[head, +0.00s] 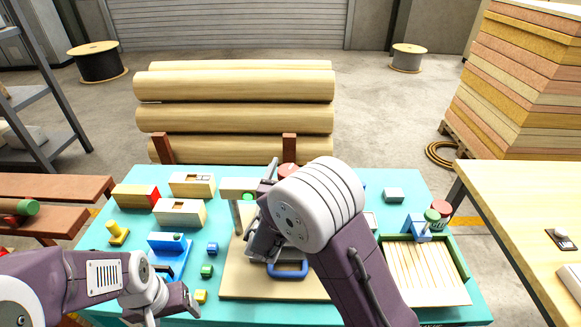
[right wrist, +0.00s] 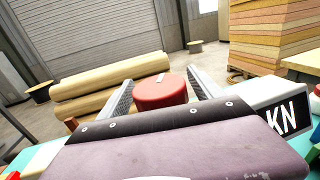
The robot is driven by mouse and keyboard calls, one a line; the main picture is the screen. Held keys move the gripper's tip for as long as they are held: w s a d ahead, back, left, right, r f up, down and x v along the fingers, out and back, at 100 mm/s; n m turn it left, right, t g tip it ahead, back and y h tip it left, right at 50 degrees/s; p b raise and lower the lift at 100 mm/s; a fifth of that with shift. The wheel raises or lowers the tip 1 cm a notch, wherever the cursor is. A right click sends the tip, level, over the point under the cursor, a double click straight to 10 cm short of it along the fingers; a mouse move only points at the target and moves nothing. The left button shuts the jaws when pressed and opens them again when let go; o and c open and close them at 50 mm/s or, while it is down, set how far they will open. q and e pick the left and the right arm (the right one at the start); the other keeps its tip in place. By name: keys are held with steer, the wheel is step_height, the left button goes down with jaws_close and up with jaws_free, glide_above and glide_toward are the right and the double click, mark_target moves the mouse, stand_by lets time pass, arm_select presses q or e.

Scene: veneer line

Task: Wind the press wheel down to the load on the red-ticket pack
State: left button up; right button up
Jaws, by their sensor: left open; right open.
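The red press wheel (head: 288,169) shows only in part in the head view, behind my right arm. In the right wrist view the red wheel (right wrist: 160,93), with a pale mark on top, lies between the two fingers of my right gripper (right wrist: 163,84). The fingers are open on either side; whether they touch it I cannot tell. The press stands on a beige board (head: 270,287), mostly hidden by my right arm. A display reading "KN" (right wrist: 285,117) is at right. My left gripper (head: 180,305) is open and empty at the table's front left. I cannot identify the red-ticket pack for certain.
A wooden block with a red end (head: 134,196) and two pale wooden boxes (head: 192,184) stand at the left. A blue fixture (head: 168,262) and small coloured cubes (head: 207,271) are near my left gripper. A green-edged tray of slats (head: 463,258) is at right.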

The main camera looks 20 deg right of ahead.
steer(key=shift+f, duration=0.1)
steer(key=c, duration=1.4)
steer(key=shift+o, duration=0.2)
steer(key=shift+m+g+h, duration=0.3)
steer(key=shift+m+h, duration=0.1)
steer(key=shift+h, duration=0.1)
steer(key=shift+s+d+m+g+h, duration=0.15)
steer(key=shift+d+m+g+h, duration=0.1)
steer(key=shift+m+g+h, duration=0.55)
steer(key=o, duration=1.4)
steer(key=shift+c, duration=0.2)
